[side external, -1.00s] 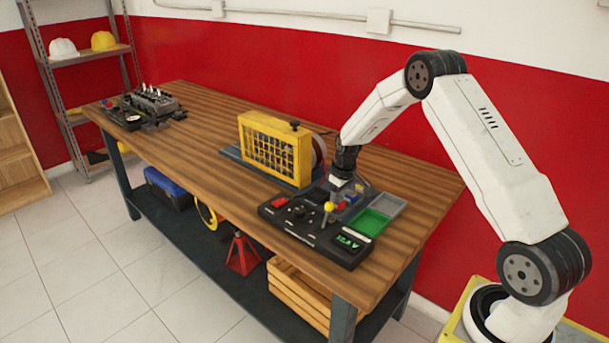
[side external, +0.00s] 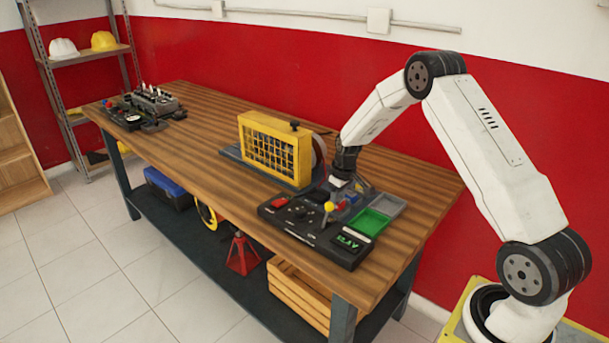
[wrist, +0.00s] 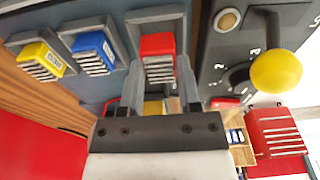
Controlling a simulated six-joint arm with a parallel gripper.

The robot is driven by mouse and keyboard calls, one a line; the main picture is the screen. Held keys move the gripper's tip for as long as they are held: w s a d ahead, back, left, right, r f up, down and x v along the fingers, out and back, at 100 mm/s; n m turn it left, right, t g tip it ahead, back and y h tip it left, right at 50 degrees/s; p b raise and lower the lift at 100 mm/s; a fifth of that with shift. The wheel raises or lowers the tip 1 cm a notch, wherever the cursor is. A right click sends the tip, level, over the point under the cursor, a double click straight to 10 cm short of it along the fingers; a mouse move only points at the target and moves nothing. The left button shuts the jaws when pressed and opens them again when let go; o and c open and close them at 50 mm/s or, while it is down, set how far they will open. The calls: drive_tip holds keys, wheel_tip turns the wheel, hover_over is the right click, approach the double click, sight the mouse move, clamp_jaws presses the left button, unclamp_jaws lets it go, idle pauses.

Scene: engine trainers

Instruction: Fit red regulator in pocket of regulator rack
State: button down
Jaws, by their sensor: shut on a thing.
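In the wrist view, my gripper (wrist: 158,72) is shut on the red regulator (wrist: 158,46), a red block with pale fins, between its two grey fingers. The red regulator is at a grey-framed pocket of the regulator rack (wrist: 92,83); how deep it sits I cannot tell. A blue regulator (wrist: 91,46) and a yellow regulator (wrist: 41,53) sit in neighbouring pockets to the left. In the side view, my gripper (side external: 341,184) is low over the rack behind the black panel, and the held regulator is hidden.
The black panel (side external: 315,238) has a yellow knob (side external: 329,206), which also shows close to my gripper in the wrist view (wrist: 276,72). A green tray (side external: 366,222) lies to the right. A yellow caged machine (side external: 275,148) stands left of my gripper.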

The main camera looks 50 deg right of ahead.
drive_tip(key=shift+f, duration=0.75)
idle(1.8)
unclamp_jaws()
idle(0.3)
drive_tip(key=shift+r, duration=3.5)
